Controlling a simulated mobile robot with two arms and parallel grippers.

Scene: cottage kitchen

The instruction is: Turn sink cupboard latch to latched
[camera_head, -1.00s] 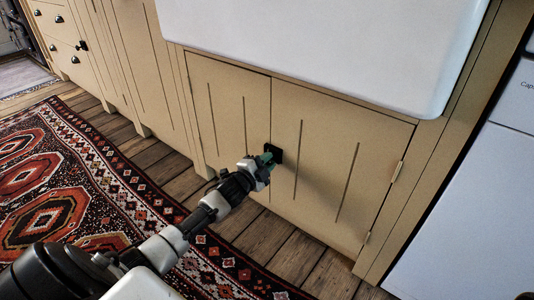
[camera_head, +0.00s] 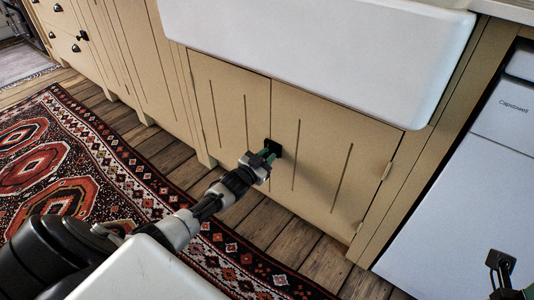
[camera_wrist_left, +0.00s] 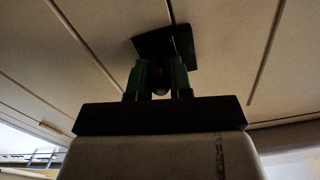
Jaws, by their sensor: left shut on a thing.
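The sink cupboard latch (camera_head: 274,147) is a small black plate at the meeting edge of the two cream doors under the white sink. In the left wrist view its black plate (camera_wrist_left: 155,43) looks tilted. A dark knob (camera_wrist_left: 160,81) sits in front of it, between the green fingers. My left gripper (camera_head: 265,156) is at the latch, and in the wrist view (camera_wrist_left: 160,84) it is shut on this knob. The fingers hide part of the latch in the head view. A green and dark part of my right gripper (camera_head: 506,293) shows at the lower right corner, mostly cut off.
The white sink (camera_head: 320,55) overhangs the doors. A white appliance (camera_head: 450,205) stands to the right. A patterned rug (camera_head: 95,185) lies on the plank floor at left. More cream cupboards (camera_head: 150,75) run along the left.

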